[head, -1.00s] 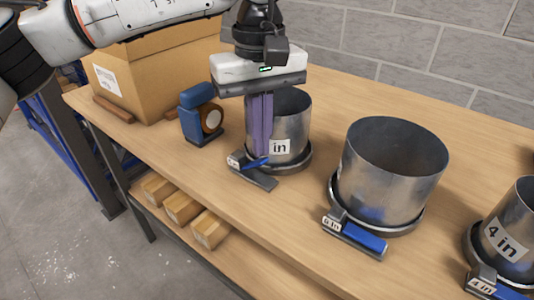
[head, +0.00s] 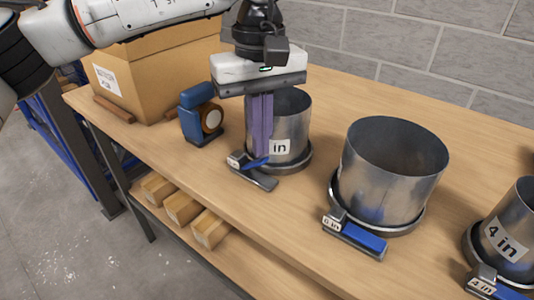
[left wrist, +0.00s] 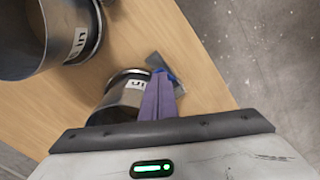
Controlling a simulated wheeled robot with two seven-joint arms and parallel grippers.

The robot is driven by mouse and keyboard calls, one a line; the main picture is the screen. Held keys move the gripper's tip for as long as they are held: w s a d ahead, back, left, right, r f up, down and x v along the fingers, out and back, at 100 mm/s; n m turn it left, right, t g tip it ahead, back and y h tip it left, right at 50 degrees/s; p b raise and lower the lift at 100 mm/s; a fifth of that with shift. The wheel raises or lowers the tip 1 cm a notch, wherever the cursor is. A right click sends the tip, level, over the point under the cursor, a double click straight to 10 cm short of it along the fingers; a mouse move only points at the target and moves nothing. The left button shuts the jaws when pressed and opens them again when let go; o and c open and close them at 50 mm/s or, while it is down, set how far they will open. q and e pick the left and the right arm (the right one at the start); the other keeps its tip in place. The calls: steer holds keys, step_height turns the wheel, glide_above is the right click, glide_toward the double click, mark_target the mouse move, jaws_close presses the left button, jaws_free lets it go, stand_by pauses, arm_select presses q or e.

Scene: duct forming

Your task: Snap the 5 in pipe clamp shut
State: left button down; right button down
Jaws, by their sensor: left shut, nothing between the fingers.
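The pipe clamp (head: 259,178) is a grey ring with a latch and a blue lever, around the foot of a metal duct (head: 293,120). The duct's label shows only "in"; the number is hidden behind my fingers, and the latch label is too small to read. My left gripper (head: 266,156) points straight down in front of this duct. Its purple fingers are shut and empty, with the tips at the blue lever (head: 254,163). I cannot tell whether they touch it. In the left wrist view the fingertips (left wrist: 164,78) cover part of the lever beside the duct (left wrist: 125,98). My right gripper is out of view.
A larger duct (head: 392,170) with a "6 in" clamp (head: 356,238) stands to the right, then a "4 in" duct (head: 508,232). The front table strip is clear.

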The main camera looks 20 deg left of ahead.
mark_target(261, 160)
arm_select(q)
steer(key=shift+f, duration=0.25)
steer(key=shift+f+b, duration=1.3)
steer(key=shift+f, duration=0.6)
step_height(261, 160, up, 4)
steer(key=p, duration=0.3)
steer(key=shift+f, duration=0.25)
step_height(261, 160, up, 3)
steer(key=p, duration=0.2)
steer(key=shift+r+p, duration=0.1)
steer(key=shift+p, duration=0.2)
steer(key=shift+r+p, duration=0.3)
steer(key=shift+r, duration=0.45)
steer(key=shift+f, duration=0.1)
